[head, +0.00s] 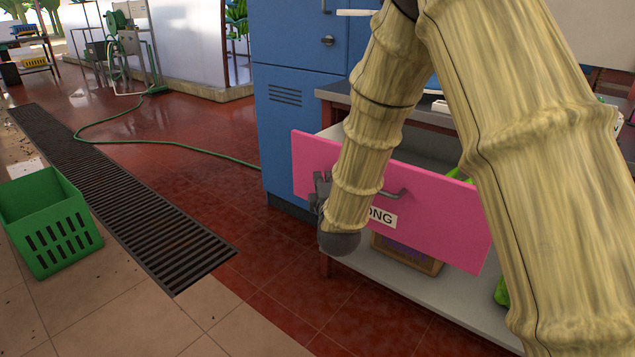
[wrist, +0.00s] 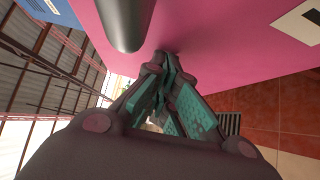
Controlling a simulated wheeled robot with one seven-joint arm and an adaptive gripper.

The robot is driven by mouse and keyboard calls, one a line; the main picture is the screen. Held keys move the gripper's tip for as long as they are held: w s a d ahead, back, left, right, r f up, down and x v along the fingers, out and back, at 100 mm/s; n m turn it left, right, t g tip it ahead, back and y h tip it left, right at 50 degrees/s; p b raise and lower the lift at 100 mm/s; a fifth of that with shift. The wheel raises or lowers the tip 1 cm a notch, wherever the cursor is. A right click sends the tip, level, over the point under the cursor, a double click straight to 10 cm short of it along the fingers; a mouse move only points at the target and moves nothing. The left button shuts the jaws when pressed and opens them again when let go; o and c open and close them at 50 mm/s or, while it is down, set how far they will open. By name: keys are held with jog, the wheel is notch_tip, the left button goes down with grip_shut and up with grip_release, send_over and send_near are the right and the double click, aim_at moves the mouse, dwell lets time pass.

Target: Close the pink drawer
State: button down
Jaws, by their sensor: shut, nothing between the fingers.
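The pink drawer (head: 440,205) stands pulled out from a grey-topped bench in the head view, with an open gap behind its front. It has a grey bar handle (head: 396,193) and a white label ending in "ONG" (head: 382,217), partly hidden by my arm. My gripper (head: 322,188) is at the left part of the drawer front, its fingers shut and empty. In the wrist view the shut fingertips (wrist: 168,60) are against or very close to the pink front (wrist: 210,40); I cannot tell if they touch. The handle end (wrist: 125,25) shows beside them.
A blue cabinet (head: 295,100) stands directly left of the bench. A lower shelf (head: 420,295) under the drawer holds a wooden crate (head: 408,252). A green basket (head: 50,220) and a floor grate (head: 120,190) are at left. The red floor before the bench is clear.

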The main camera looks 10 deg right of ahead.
jog(key=w+d+p, duration=0.1)
jog(key=w+d, duration=0.5)
jog(key=d, duration=0.1)
jog(key=w+d+p, duration=0.2)
jog(key=w+d, duration=0.5)
jog(key=shift+w+d, duration=0.25)
jog(key=shift+d, duration=0.05)
jog(key=shift+w+d, duration=0.15)
jog(key=shift+d, duration=0.05)
jog(key=shift+r, duration=0.2)
jog(key=shift+w+d+r, duration=0.1)
